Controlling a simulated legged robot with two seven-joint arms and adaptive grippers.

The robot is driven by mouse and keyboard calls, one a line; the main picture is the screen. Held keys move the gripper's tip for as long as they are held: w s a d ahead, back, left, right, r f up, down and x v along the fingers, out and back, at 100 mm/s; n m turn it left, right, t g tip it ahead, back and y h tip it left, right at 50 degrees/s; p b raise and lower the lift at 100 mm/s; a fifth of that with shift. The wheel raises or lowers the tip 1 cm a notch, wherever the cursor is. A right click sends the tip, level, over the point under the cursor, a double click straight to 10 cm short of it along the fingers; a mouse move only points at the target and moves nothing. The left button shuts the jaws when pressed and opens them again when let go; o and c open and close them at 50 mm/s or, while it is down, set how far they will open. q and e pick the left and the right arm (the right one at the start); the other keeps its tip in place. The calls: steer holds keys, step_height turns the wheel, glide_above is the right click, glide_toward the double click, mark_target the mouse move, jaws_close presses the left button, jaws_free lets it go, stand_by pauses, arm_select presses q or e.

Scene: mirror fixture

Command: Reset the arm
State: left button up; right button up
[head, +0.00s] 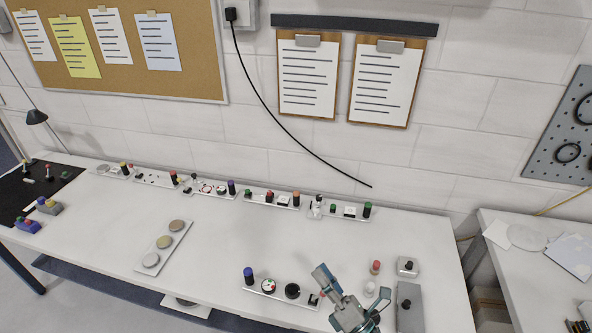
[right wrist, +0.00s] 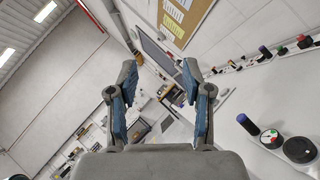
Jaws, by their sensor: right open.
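My right gripper (head: 352,288) is over the front edge of the white table (head: 225,245), at the lower middle of the head view. In the right wrist view its two blue-grey fingers (right wrist: 159,78) stand wide apart with nothing between them. Just left of it in the head view is a white panel (head: 268,292) with a blue-capped black cylinder (head: 249,275), a dial (head: 268,286) and a black knob (head: 292,291). The blue-capped cylinder also shows in the right wrist view (right wrist: 248,125). My left gripper is out of view.
Several control panels (head: 271,199) line the back of the table. A plate with three round discs (head: 163,248) lies left of centre. A grey box (head: 409,307), a small knob box (head: 407,267) and a red-topped peg (head: 375,267) are right of the gripper. The middle of the table is clear.

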steer(key=s+d+f+m+g+h, duration=0.25)
steer(key=d+f+m+h, duration=0.5)
steer(key=f+m, duration=0.4)
steer(key=s+d+f+m+g+h, duration=0.1)
steer(key=d+f+m+g+h, duration=0.2)
steer(key=d+f+m+h, duration=0.7)
steer(key=s+a+f+m+g+y, duration=0.1)
steer(key=s+f+m+g, duration=0.5)
steer(key=s, duration=0.4)
steer(key=s+a+f+m+g+y, duration=0.2)
steer(key=s+f+m+g, duration=0.2)
steer(key=s+f, duration=0.45)
steer(key=s+d+f+x, duration=0.1)
steer(key=s+x, duration=0.2)
steer(key=x, duration=1.3)
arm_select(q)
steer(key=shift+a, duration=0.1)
arm_select(e)
steer(key=s+f, duration=0.5)
steer(key=f, duration=0.3)
steer(key=s+d+f+g, duration=0.1)
steer(key=s+f, duration=0.4)
steer(key=f, duration=0.4)
steer(key=shift+s+d+f, duration=0.25)
steer(key=shift+s+f, duration=0.05)
steer(key=shift+s, duration=0.05)
